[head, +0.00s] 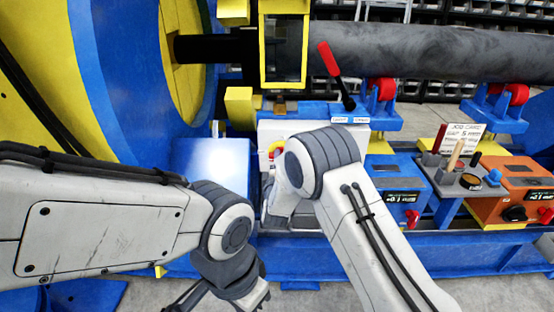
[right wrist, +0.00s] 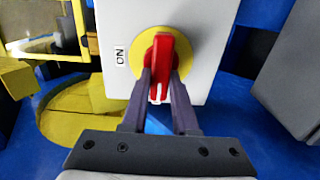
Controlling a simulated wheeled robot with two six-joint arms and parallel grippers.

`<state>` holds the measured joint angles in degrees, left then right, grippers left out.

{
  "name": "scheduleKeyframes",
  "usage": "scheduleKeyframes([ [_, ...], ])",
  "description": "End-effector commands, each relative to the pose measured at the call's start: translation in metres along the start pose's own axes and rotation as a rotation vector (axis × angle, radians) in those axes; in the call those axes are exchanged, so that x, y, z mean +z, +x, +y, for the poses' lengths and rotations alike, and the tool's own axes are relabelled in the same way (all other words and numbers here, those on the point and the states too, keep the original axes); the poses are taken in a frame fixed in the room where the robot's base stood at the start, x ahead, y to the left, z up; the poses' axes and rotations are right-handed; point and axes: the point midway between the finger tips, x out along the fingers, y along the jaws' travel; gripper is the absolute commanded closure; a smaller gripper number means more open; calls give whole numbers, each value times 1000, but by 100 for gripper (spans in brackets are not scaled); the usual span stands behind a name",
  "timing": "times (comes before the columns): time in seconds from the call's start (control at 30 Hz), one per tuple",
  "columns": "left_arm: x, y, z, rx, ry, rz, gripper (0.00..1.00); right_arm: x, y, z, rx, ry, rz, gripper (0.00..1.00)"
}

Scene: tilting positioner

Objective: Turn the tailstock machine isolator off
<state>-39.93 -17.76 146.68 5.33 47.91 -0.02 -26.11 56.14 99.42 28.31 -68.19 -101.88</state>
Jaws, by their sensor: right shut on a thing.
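The isolator is a red handle (right wrist: 166,50) on a round yellow plate (right wrist: 140,46), set on a white box (right wrist: 197,20). An ON label (right wrist: 120,57) sits left of the plate in the right wrist view. The handle stands upright in that view. My right gripper (right wrist: 161,78) is shut on the handle, one finger on each side of its lower part. In the head view the white box (head: 345,133) shows behind my right arm, with a bit of the red and yellow switch (head: 276,148) showing; the right fingers are hidden. My left gripper's fingers are not visible.
A red-handled lever (head: 330,60) rises behind the white box. A blue box (head: 398,180) and an orange box (head: 515,185) with knobs stand to the right, with a tool holder (head: 455,182) between them. A large grey shaft (head: 430,50) runs across the back.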

Motion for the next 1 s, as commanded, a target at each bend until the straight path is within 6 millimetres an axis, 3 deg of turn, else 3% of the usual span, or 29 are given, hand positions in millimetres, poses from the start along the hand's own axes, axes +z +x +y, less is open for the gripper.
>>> scheduleKeyframes([
  [0.37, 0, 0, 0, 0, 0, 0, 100, -1, 0, 0, 0, -8, 2, 100],
  [0.4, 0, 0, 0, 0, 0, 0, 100, -1, 0, 0, 0, -8, 2, 65],
  [0.47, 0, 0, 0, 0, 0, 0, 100, 0, 0, 0, 0, -7, 2, 43],
  [0.83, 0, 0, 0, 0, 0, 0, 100, 0, -3, 0, -1, -6, 1, 43],
  [1.0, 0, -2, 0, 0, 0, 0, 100, -1, -24, 0, -3, -7, 3, 43],
])
